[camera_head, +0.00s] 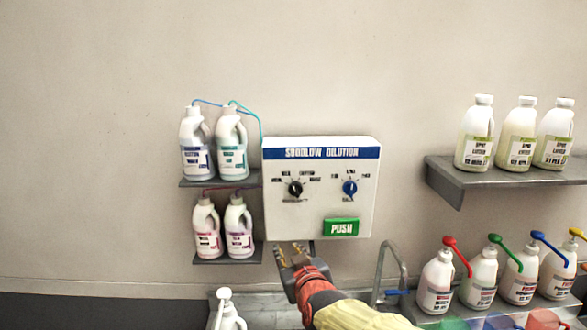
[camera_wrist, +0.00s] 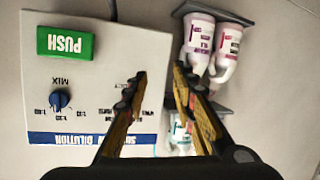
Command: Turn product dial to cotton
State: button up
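A blue dial (camera_head: 350,188) sits at the right and also shows in the wrist view (camera_wrist: 59,100), beside the word MIX. My gripper (camera_head: 296,246) is below the box, apart from the black dial, fingers spread and empty. In the wrist view my gripper (camera_wrist: 160,72) is open; its left finger seems to hide the black dial.
A green PUSH button (camera_head: 341,227) is at the box's lower right. Bottles (camera_head: 197,145) on small shelves stand close left of the box, with thin hoses. A tap (camera_head: 392,262) and pump bottles (camera_head: 437,282) are at the right. The wall above is clear.

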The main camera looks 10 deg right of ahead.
aim_at(294, 187)
jog(key=w+d+r+t+h+p, duration=0.25)
jog(key=w+r+p, duration=0.4)
jog(key=r, duration=0.35)
jog(key=shift+m+t+h, duration=0.25)
jog(key=shift+m+h, duration=0.05)
jog(key=shift+h, duration=0.25)
jog(key=shift+w+d+p, duration=0.3)
jog(key=shift+w+p, duration=0.2)
jog(key=shift+w, duration=0.65)
jog(key=shift+w+d+p, duration=0.3)
jog(key=shift+w+p, duration=0.15)
jog(key=shift+w, duration=0.7)
jog(key=shift+w+d+p, duration=0.3)
jog(key=shift+w+p, duration=0.2)
jog(key=shift+w, duration=0.65)
jog(key=shift+c, duration=1)
grip_shut()
